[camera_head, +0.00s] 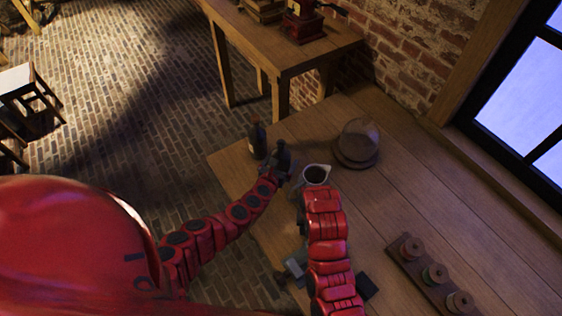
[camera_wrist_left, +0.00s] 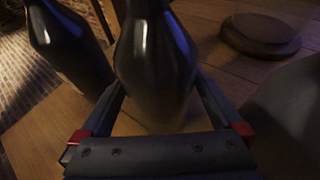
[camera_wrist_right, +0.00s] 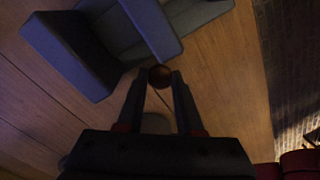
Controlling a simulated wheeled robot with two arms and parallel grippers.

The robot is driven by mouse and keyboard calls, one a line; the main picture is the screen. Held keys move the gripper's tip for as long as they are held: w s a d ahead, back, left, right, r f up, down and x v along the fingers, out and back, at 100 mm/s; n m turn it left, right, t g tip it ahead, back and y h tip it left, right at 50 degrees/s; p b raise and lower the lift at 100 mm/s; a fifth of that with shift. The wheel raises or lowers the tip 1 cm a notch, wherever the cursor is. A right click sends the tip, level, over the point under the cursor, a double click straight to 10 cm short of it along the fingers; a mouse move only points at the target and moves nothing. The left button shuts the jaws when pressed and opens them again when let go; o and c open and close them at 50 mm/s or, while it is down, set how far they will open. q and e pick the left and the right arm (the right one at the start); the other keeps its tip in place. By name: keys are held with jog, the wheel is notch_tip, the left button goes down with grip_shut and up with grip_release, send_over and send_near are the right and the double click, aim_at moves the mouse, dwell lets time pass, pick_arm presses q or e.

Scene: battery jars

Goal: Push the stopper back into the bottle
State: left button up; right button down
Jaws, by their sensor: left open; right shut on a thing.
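Two dark bottles stand near the table's left corner. My left gripper (camera_head: 276,169) is open around the nearer bottle (camera_head: 284,154); in the left wrist view this bottle (camera_wrist_left: 155,65) is between the spread fingers (camera_wrist_left: 160,95). The other bottle (camera_head: 257,140) stands just left of it; in the left wrist view it is the dark bottle (camera_wrist_left: 72,45) at upper left. My right gripper (camera_wrist_right: 158,82) is shut on a small round brown thing, seemingly the stopper (camera_wrist_right: 160,76). In the head view my red right arm hides that gripper. The bottle mouths are not clear.
A pale jug (camera_head: 315,175) stands right of the nearer bottle. A glass dome on a round wooden base (camera_head: 357,158) is behind it. A wooden rack (camera_head: 424,274) with several spools lies at right. Grey blocks (camera_wrist_right: 110,45) are near my right gripper.

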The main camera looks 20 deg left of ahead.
pick_arm(q)
jog(key=shift+w+f+b, duration=0.3)
jog(key=shift+w, duration=0.3)
pick_arm(e)
jog(key=shift+f, duration=0.3)
pick_arm(q)
jog(key=shift+w+f, duration=0.25)
jog(key=shift+w, duration=0.3)
pick_arm(e)
jog(key=shift+f, duration=0.15)
pick_arm(q)
jog(key=shift+c, duration=0.3)
grip_shut()
jog(key=shift+r, duration=0.1)
